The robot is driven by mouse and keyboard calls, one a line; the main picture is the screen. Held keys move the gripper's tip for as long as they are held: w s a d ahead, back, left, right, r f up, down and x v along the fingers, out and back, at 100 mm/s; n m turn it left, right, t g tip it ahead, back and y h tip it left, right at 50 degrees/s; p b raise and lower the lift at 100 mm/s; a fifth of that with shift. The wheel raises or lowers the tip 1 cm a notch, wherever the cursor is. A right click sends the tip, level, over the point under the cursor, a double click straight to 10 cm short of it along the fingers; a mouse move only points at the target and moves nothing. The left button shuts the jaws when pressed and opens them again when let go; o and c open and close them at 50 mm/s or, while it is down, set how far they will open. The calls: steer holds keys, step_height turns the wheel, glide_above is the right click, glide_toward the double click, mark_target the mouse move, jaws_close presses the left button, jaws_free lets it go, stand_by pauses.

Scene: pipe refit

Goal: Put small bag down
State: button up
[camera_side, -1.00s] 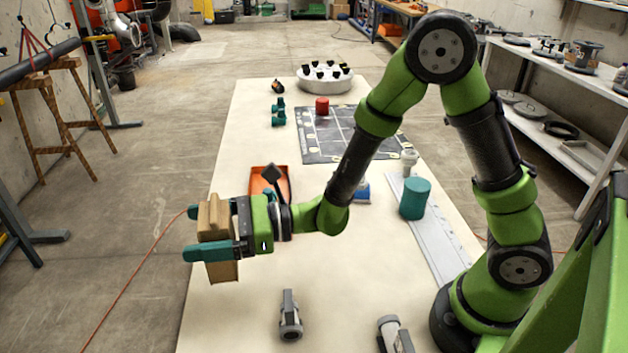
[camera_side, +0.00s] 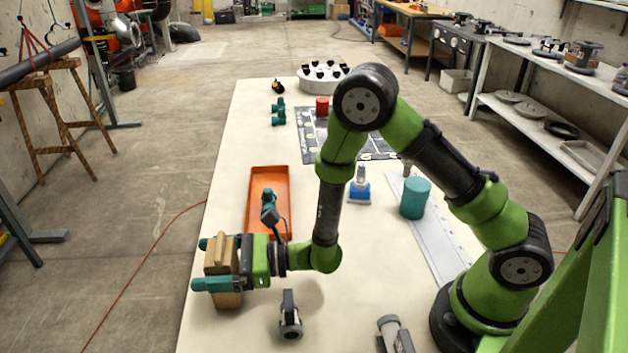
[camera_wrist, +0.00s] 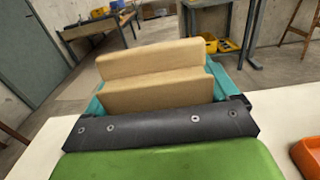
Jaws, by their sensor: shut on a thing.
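The small bag (camera_side: 224,270) is a tan, blocky thing near the table's left edge in the side view. My gripper (camera_side: 216,264), with teal fingers, is shut on it, one finger on each side. The bag also fills the middle of the wrist view (camera_wrist: 155,78), between the teal fingers. The bag is low over the table's left side. I cannot tell whether its underside touches the table.
An orange tray (camera_side: 254,206) with a teal part in it lies just behind my gripper. A grey fitting (camera_side: 290,318) stands to the right of the bag, near the front. A teal cylinder (camera_side: 415,199) and a blue-based fitting (camera_side: 359,190) stand further right. The table's left edge is close.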

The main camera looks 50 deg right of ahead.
steer(key=shift+f, duration=0.25)
steer(key=o, duration=1.5)
steer(key=shift+f, duration=0.1)
